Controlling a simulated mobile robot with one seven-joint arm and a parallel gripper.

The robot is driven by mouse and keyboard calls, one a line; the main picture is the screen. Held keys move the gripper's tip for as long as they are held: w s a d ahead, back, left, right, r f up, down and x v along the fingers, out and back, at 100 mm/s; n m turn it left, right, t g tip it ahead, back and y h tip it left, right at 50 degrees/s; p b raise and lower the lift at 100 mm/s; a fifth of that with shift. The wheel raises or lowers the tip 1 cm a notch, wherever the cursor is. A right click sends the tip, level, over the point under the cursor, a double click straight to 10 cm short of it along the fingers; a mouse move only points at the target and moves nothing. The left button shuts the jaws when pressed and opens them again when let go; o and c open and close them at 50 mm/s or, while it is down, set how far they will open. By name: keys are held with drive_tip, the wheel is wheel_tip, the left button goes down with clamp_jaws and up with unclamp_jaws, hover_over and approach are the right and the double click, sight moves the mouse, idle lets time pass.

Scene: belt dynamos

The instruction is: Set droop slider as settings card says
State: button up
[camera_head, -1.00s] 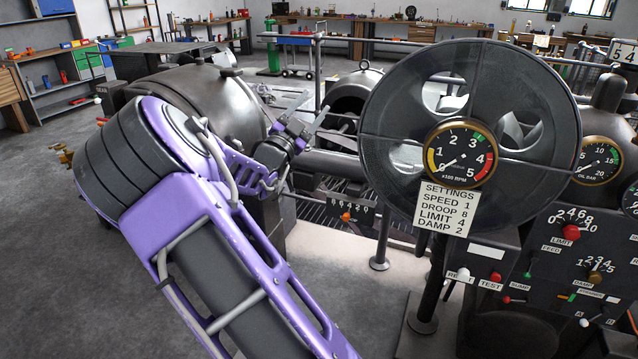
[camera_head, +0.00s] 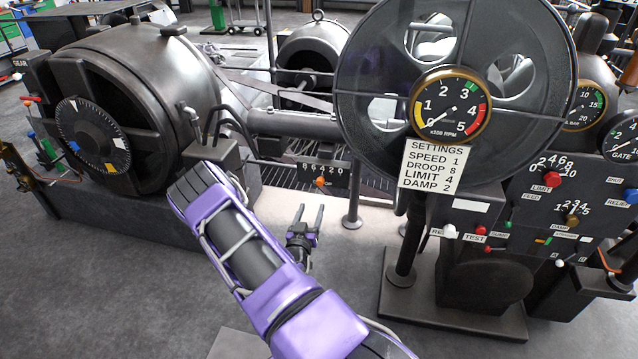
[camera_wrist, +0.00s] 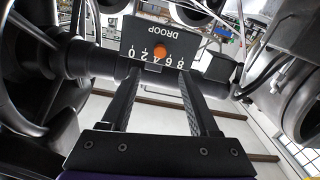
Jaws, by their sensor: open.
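The settings card (camera_head: 432,166) hangs below the large gauge and reads speed 1, droop 8, limit 4, damp 2. The droop slider's orange knob (camera_head: 320,182) sits under a small black scale plate (camera_head: 335,170), numbered 8 to 0 from left to right, and stands at about 4. The wrist view shows the knob (camera_wrist: 160,54) and the DROOP panel (camera_wrist: 185,42) upside down. My gripper (camera_head: 308,210) is open and empty, short of the panel and below the knob in the head view. In the wrist view the knob appears between and beyond my fingertips (camera_wrist: 160,75).
A dark machine with a dial (camera_head: 93,137) stands at left. A large handwheel (camera_head: 370,65) and gauge (camera_head: 450,105) stand right of the slider. A control panel (camera_head: 555,215) with knobs and levers is farther right. A post (camera_head: 352,195) rises just right of the slider.

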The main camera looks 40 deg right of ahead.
sight(319, 184)
drive_tip(key=b+x, duration=0.1)
drive_tip(key=x, duration=1.2)
drive_tip(key=shift+w+d, duration=0.15)
drive_tip(key=shift+w, duration=0.1)
drive_tip(key=shift+c, duration=0.3)
clamp_jaws()
idle(0.5)
